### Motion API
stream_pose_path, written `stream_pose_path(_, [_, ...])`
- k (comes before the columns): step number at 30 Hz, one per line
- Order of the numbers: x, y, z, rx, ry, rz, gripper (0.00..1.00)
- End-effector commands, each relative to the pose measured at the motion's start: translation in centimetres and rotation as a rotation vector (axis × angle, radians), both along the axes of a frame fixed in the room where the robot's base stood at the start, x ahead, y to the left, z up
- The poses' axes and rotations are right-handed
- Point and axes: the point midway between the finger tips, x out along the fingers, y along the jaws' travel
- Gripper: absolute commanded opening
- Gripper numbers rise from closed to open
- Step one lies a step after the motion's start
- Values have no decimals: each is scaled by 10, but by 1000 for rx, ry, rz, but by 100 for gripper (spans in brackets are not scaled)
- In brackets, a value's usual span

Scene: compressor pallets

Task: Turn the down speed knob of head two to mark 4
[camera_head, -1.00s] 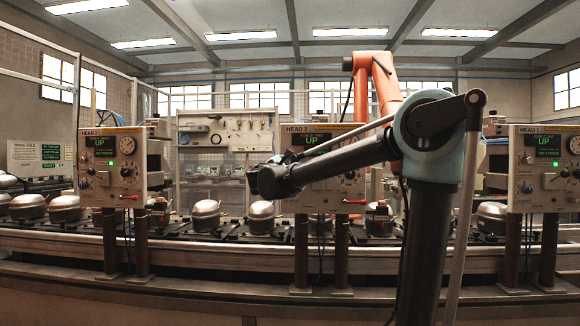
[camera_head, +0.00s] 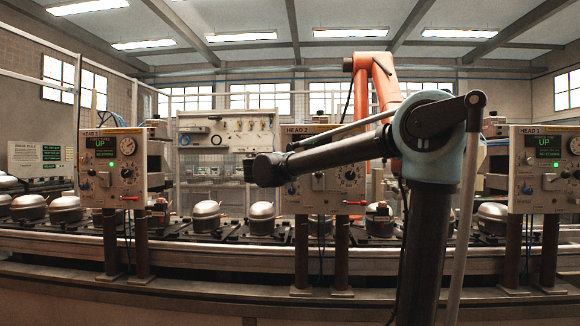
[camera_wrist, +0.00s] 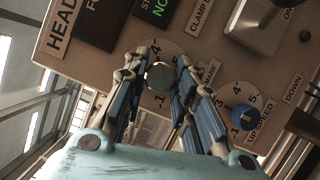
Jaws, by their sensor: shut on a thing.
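The head two panel (camera_head: 300,202) stands mid-picture in the head view, partly behind my arm. In the wrist view, my gripper (camera_wrist: 158,80) has its fingers around a round grey knob (camera_wrist: 160,75) on a dial plate. The dial shows a 4 above the knob and a 1 below it; the fingers hide other marks. I cannot read the knob's own name label or see its pointer. A blue knob (camera_wrist: 240,118) labelled up speed sits to the lower right, apart from the fingers. In the head view my gripper (camera_head: 251,170) is at the panel's left side.
Similar panels stand at left (camera_head: 112,190) and right (camera_head: 540,190). Compressors (camera_head: 262,217) sit on the conveyor (camera_head: 190,250) behind the posts.

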Motion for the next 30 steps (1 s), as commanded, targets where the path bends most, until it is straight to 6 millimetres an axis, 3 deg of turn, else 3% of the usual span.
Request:
stream_pose_path(6, [-1, -2, -3, 4, 3, -3, 1])
stream_pose_path(7, [-1, -2, -3, 3, 4, -3, 32])
stream_pose_path(9, [-1, -1, -2, 3, 3, -3, 46])
stream_pose_path(22, [-4, 2, -1, 0, 1, 1, 46])
stream_pose_path(30, [-39, 18, -5, 0, 2, 3, 46])
